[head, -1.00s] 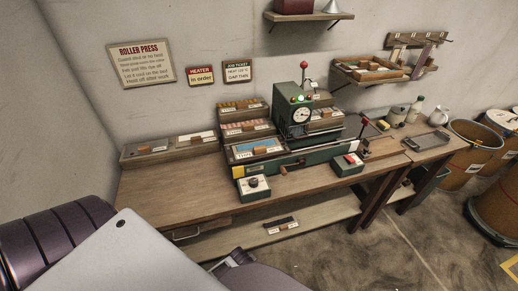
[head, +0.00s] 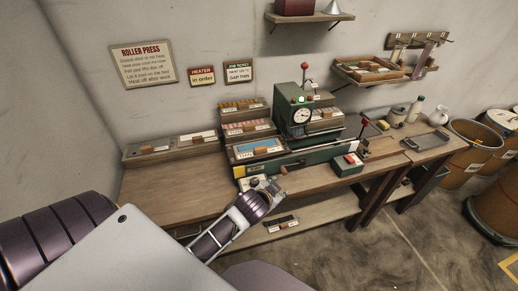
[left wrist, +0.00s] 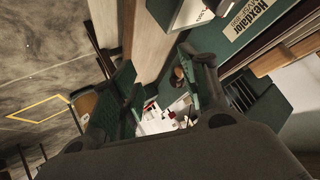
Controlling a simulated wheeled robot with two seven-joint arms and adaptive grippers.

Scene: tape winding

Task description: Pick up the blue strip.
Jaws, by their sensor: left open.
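The blue strip (head: 259,147) appears as a light blue piece in the front tray of the stepped racks, left of the green press (head: 293,116). My left gripper (head: 268,186) is at the bench's front edge, below and in front of that tray and apart from the strip. In the left wrist view my left gripper (left wrist: 155,62) is open with nothing held between its fingers. The blue strip cannot be made out in that view. My right gripper is not in view.
A box with a red button (head: 347,163) stands right of my gripper. A red-knobbed lever (head: 364,125) rises behind it. The wooden bench (head: 165,185) is clear at the left. Barrels (head: 475,150) stand at the right.

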